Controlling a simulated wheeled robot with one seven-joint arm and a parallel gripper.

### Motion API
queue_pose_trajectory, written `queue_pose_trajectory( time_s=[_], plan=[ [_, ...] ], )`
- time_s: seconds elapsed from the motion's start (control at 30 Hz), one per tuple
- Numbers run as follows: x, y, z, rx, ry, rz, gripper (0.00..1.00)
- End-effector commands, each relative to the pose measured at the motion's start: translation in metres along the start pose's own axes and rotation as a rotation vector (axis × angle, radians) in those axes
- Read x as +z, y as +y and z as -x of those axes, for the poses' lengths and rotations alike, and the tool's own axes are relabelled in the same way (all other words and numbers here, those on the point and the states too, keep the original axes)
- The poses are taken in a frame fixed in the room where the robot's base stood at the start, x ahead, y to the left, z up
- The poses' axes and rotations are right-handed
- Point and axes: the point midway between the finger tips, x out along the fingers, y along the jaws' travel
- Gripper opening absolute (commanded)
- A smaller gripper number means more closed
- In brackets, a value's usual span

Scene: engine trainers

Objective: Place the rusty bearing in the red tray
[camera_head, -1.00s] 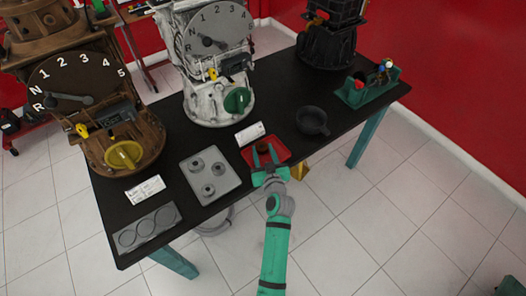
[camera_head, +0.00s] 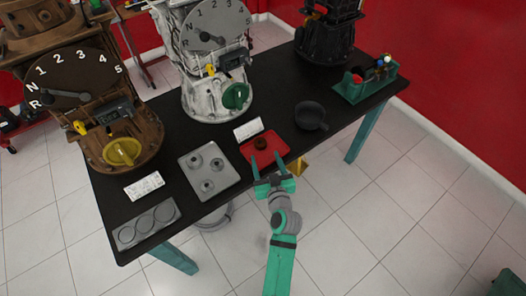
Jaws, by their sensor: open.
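The rusty bearing (camera_head: 261,143), a small brown ring, lies in the red tray (camera_head: 247,155) near the front edge of the black table. My gripper (camera_head: 267,166) is open and empty. Its two teal fingers point toward the tray, and their tips overlap the tray's front part in the picture, apart from the bearing. I cannot tell whether the fingertips touch the tray.
A grey tray (camera_head: 222,183) with several grey bearings stands left of the red tray. A grey plate with round recesses (camera_head: 147,226) lies at the table's front left. A dark bowl (camera_head: 310,115) is to the right, a green tool caddy (camera_head: 353,93) farther right. Engine trainers stand behind.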

Motion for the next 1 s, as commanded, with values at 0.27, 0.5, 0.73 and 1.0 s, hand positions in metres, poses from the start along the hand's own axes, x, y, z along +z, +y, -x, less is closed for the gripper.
queue_pose_trajectory(
  time_s=[0.27, 0.5, 0.73, 1.0],
  plan=[
    [0.000, 0.000, 0.039, 0.001, 0.000, 0.001, 0.59],
    [0.014, -0.003, 0.060, 0.022, -0.017, -0.009, 0.59],
    [0.061, -0.013, 0.130, 0.126, -0.070, -0.037, 0.59],
    [0.085, -0.035, 0.226, 0.223, -0.090, -0.049, 0.59]
  ],
)
